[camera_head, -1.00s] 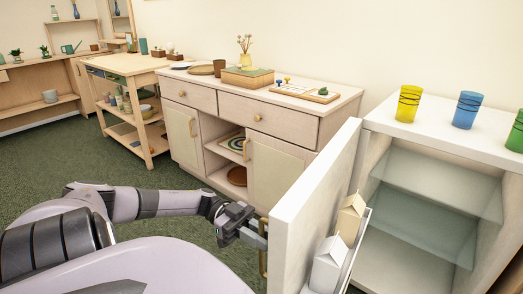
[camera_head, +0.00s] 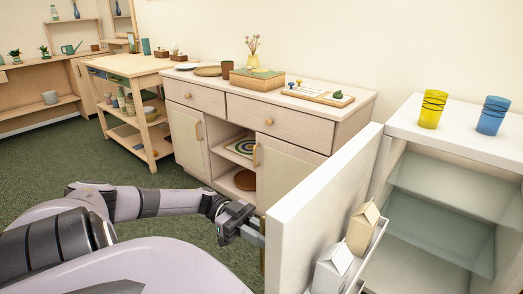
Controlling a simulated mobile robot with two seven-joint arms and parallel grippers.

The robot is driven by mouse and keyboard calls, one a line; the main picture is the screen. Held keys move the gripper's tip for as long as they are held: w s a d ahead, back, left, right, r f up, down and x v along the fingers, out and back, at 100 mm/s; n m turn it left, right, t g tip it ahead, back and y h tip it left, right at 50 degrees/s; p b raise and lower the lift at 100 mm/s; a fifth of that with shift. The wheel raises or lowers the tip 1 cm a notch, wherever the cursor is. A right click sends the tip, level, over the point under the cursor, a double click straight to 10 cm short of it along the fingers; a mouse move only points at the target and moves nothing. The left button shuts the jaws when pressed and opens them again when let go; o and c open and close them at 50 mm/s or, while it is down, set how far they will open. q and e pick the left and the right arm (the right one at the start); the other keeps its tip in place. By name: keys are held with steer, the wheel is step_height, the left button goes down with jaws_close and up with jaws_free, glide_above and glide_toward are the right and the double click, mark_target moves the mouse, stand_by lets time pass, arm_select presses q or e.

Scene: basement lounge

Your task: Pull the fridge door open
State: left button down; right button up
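The white fridge (camera_head: 465,143) stands at the right with its door (camera_head: 325,205) swung wide open toward me, its shelves showing. My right gripper is not in view.
A yellow cup (camera_head: 432,109) and a blue cup (camera_head: 492,115) stand on the fridge top. A wooden sideboard (camera_head: 275,125) with a box and trays stands behind the door. Green carpet (camera_head: 60,165) is clear at the left.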

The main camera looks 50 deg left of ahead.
arm_select(q)
steer(key=shift+a, duration=0.3)
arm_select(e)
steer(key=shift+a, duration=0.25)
arm_select(q)
steer(key=c, duration=1.2)
jaws_free()
steer(key=shift+c, duration=0.2)
steer(key=shift+a, duration=0.1)
steer(key=b+v, duration=0.1)
steer(key=v, duration=0.6)
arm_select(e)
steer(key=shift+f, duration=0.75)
